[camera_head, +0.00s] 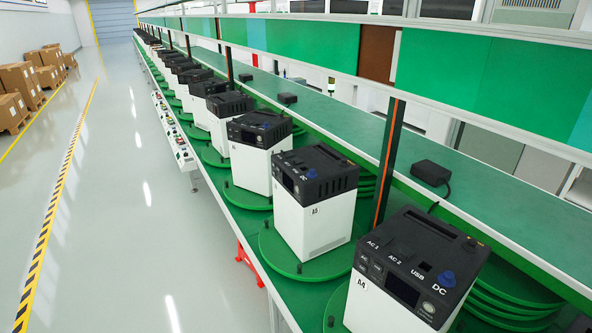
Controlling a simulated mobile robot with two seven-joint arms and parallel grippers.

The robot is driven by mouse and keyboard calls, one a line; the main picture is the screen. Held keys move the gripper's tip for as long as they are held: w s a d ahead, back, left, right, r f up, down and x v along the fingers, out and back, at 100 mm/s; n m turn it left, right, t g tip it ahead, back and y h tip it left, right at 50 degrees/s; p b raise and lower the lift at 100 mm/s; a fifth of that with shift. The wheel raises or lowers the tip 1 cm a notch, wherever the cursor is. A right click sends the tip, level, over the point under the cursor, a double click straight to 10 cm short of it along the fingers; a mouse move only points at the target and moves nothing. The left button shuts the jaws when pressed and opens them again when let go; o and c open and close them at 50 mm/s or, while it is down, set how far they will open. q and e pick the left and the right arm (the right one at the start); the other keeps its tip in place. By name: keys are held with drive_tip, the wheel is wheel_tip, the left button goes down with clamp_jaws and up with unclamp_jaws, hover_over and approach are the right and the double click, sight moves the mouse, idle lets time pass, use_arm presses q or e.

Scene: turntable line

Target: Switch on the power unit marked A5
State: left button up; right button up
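The power unit marked A5 (311,221) is a white box with a black top. It stands upright on a green round turntable (276,258) in the middle of the view. Neither of my grippers is in view.
The unit marked A4 (377,307) stands nearer at bottom right, with AC 1, AC 2, USB and DC markings. Several similar units recede behind A5 along the green line. A black adapter (431,173) lies on the green shelf (353,132).

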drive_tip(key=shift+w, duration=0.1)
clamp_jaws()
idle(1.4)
